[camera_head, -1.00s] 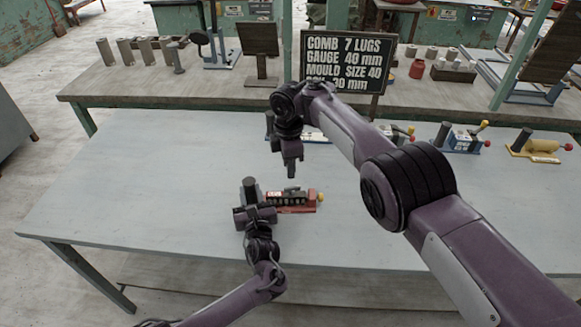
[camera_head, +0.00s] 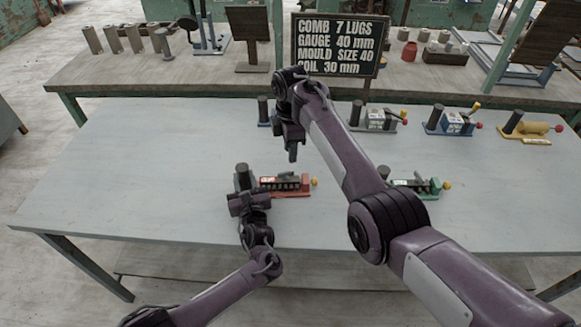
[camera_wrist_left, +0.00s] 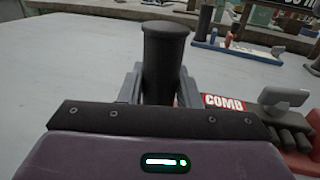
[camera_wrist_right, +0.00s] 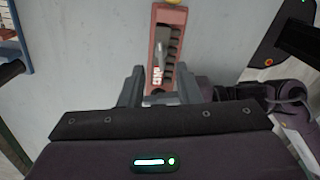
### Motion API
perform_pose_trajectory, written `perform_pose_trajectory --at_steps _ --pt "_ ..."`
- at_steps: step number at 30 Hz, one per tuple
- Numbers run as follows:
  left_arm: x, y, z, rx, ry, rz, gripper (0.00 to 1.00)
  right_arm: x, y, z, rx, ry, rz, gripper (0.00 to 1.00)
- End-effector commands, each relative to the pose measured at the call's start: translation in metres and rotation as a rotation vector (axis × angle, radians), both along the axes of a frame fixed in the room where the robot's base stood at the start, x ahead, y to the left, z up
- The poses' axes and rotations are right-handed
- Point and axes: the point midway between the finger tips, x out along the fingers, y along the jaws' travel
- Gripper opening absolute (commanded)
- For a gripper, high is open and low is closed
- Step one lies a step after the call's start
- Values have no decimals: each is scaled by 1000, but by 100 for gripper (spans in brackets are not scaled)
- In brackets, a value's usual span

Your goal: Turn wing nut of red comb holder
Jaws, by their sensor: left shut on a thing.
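The red comb holder (camera_head: 298,192) lies on the near middle of the grey table, with a dark upright cylinder (camera_wrist_left: 165,50) at its left end and a yellow knob (camera_head: 314,182) at its right. Its grey wing nut (camera_wrist_left: 284,98) sits above the dark comb lugs; it also shows in the right wrist view (camera_wrist_right: 161,50). My left gripper (camera_head: 244,190) is shut on the dark cylinder, one finger on each side. My right gripper (camera_head: 292,157) points down above and behind the holder. Its fingers (camera_wrist_right: 161,88) are apart and empty, with the holder beyond them.
A green comb holder (camera_head: 416,187) lies to the right, partly behind my right arm. Grey (camera_head: 376,119), blue (camera_head: 451,122) and yellow (camera_head: 530,131) holders stand along the back. A blackboard (camera_head: 337,46) stands on the bench behind. The table's left side is clear.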

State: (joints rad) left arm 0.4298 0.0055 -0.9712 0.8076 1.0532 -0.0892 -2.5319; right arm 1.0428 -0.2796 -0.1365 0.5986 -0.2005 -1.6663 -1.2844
Motion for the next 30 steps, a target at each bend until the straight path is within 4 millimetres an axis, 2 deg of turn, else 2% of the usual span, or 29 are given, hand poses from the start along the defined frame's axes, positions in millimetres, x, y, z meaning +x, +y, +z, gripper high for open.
perform_pose_trajectory --at_steps 1,6,12,18,26,30 --pt "0 0 0 0 0 0 0 -1 0 -12 -3 3 1 30" --pt "0 0 0 0 0 0 0 -1 -1 -48 -3 3 1 30" --pt "0 0 0 0 0 0 0 0 1 -67 0 2 1 30" --pt "0 0 0 0 0 0 0 0 0 -75 -1 -1 1 30" --pt "0 0 0 0 0 0 0 0 0 -76 -1 -2 1 30" --pt "0 0 0 0 0 0 0 0 0 -76 -1 -1 1 13"
